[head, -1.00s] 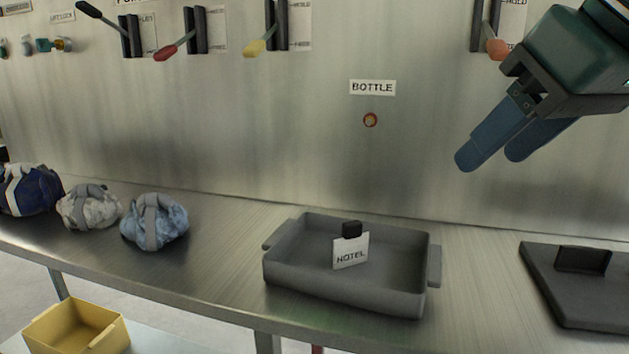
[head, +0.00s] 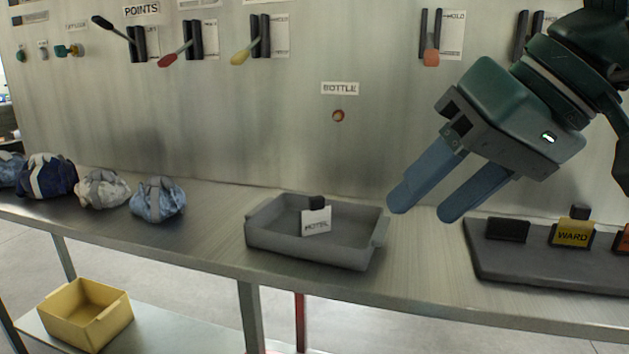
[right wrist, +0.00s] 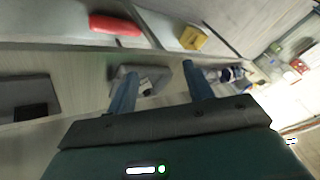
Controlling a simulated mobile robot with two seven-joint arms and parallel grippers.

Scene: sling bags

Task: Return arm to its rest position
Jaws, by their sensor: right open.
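My right gripper (head: 418,207) is open and empty in the head view. Its two blue fingers point down and to the left, in front of the wall above the counter, to the right of the grey tray. In the right wrist view its fingers (right wrist: 160,88) stand apart with nothing held between them. My left gripper is not in view.
A grey tray (head: 262,243) with a MOTEL card (head: 316,222) stands on the counter (head: 215,225). Several sling bags (head: 158,200) sit at left. A dark board (head: 500,262) with a WARD card (head: 572,233) lies at right. A yellow bin (head: 72,325) is below. Levers (head: 255,45) line the wall.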

